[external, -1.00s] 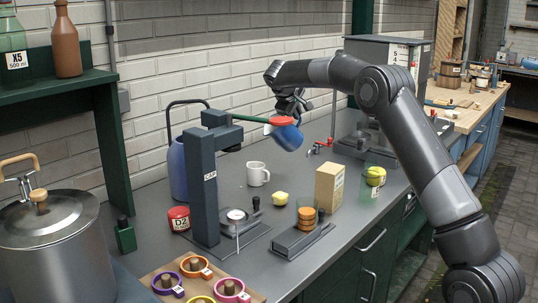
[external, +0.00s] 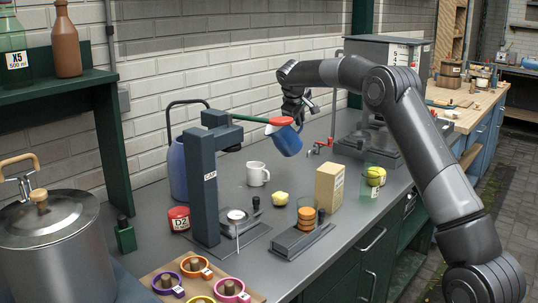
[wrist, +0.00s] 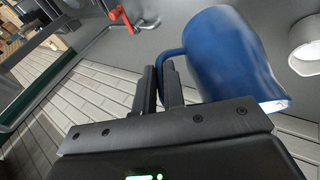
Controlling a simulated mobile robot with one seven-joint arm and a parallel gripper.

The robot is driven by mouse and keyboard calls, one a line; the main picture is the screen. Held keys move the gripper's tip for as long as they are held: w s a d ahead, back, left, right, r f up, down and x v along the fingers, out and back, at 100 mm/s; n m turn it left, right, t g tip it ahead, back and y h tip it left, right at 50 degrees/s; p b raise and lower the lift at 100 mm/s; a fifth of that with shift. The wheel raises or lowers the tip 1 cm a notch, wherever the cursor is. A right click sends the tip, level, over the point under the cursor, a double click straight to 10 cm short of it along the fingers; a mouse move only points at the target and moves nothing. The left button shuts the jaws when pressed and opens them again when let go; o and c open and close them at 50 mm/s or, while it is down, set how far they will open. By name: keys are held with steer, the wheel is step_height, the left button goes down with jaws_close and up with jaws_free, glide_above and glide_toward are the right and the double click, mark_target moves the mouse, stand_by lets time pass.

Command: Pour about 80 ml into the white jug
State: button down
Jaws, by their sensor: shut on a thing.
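A blue jug (external: 287,141) with a red top hangs in the air above the counter, tilted, in the external view. My gripper (external: 304,112) is shut on it, at its handle. In the wrist view the blue jug (wrist: 225,55) fills the upper right and my fingers (wrist: 165,85) close at its handle. The white jug (external: 257,174) stands upright on the grey counter, below and left of the blue jug. It also shows at the right edge of the wrist view (wrist: 305,45). No stream between them is visible. The liquid inside either is hidden.
A dark capping stand (external: 204,190) rises left of the white jug, with a blue container (external: 178,168) behind it. A red tap (external: 325,144) is behind right.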

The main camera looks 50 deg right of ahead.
steer(key=s+d+f+m+t+y+b, duration=0.1)
steer(key=d+f+t+y+b, duration=0.1)
steer(key=d+f+y, duration=0.3)
steer(key=shift+s+d+f+y, duration=0.2)
steer(key=shift+f+y, duration=0.5)
steer(key=shift+f, duration=0.85)
steer(key=shift+s, duration=0.1)
